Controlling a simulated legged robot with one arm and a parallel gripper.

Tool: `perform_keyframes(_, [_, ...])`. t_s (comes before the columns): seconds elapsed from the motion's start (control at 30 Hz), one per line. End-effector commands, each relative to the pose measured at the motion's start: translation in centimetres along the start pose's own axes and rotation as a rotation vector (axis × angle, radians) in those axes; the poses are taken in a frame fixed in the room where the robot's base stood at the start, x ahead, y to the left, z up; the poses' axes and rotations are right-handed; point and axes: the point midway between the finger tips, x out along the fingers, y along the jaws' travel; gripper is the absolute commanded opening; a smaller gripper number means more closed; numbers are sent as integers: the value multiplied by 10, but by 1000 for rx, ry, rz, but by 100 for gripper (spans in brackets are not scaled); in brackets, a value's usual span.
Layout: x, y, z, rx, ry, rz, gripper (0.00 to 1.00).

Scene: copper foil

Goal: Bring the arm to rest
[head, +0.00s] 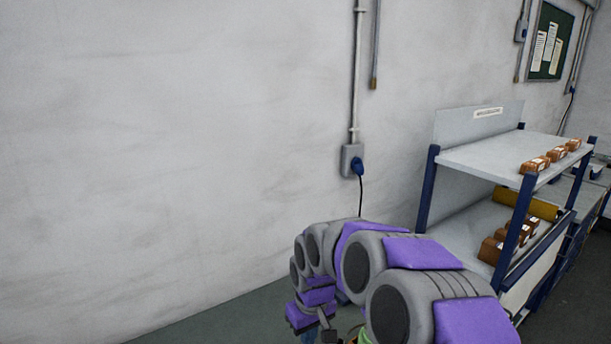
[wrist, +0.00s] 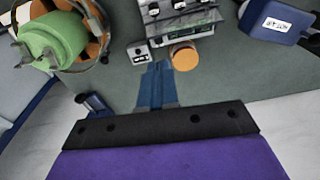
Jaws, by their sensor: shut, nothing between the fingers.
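My arm, with grey joints and purple covers, is folded low in the head view, at the bottom right of centre. In the wrist view my gripper (wrist: 157,70) shows as narrow blue fingers close together beyond a black bar and a purple cover. The fingers are shut with nothing between them. They point toward a grey-green surface. In the head view the gripper is mostly hidden at the bottom edge.
A shelf rack (head: 483,155) with blue posts and small brown boxes (head: 557,153) stands right of the arm. A white wall (head: 180,150) with a socket box (head: 351,160) is behind. The wrist view shows a blue labelled box (wrist: 277,22) and an orange disc (wrist: 184,58).

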Motion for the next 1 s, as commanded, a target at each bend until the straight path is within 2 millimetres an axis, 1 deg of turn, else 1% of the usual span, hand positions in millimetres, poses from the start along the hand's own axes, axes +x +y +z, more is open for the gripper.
perform_keyframes(0.03, [-8,0,14,12,-8,-2,0])
perform_keyframes(0.1, [-18,-2,32,31,-16,-5,0])
perform_keyframes(0.27, [-36,-5,75,78,-45,-8,0])
perform_keyframes(0.5, [-57,-12,142,162,-83,-6,0])
perform_keyframes(0.67, [-66,-18,189,229,-112,-1,0])
perform_keyframes(0.8, [-71,-25,230,293,-141,3,0])
perform_keyframes(1.0, [-72,-38,288,396,-179,6,0])
